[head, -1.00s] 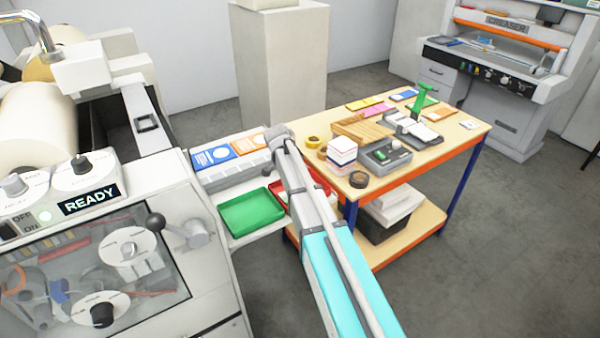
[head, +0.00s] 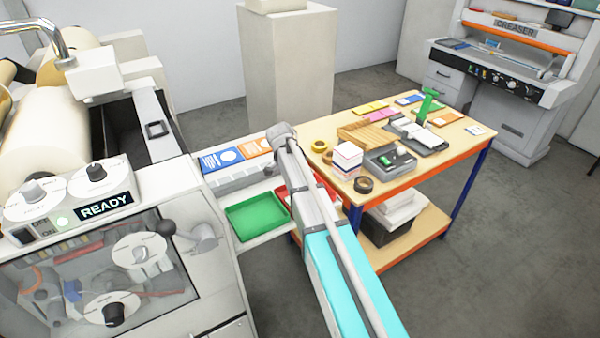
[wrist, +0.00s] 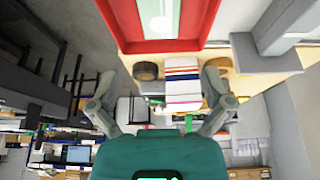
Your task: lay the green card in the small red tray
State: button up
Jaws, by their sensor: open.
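The small red tray (head: 281,193) is beside the green tray (head: 257,216), mostly hidden by my arm in the head view. In the wrist view the red tray (wrist: 205,22) fills the top edge. A green card with a white disc (wrist: 161,24) appears inside it, cut off by the frame, so I cannot tell whether it lies fully flat. My gripper (wrist: 158,78) is open with its fingers spread and nothing between them. The tray and card are ahead of the fingertips in the wrist view. My gripper is hidden in the head view.
Blue (head: 221,158) and orange (head: 255,146) cards lie on the machine's ledge behind the trays. A wooden bench (head: 402,167) on the right holds a paper block (head: 347,160), tape rolls and a green-handled tool (head: 428,103). Open floor lies in front of the bench.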

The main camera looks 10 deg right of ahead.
jog(key=s+a+n+y, duration=0.1)
jog(key=s+n+y, duration=0.1)
jog(key=s+n, duration=0.5)
jog(key=s+a+f+n+g+y, duration=0.1)
jog(key=s+n, duration=0.6)
jog(key=s, duration=1.2)
jog(key=shift+s+a+f+n+y, duration=0.2)
jog(key=shift+s+a+n+y, duration=0.15)
jog(key=shift+y, duration=0.25)
jog(key=shift+w, duration=0.15)
jog(key=shift+f+b, duration=1.5)
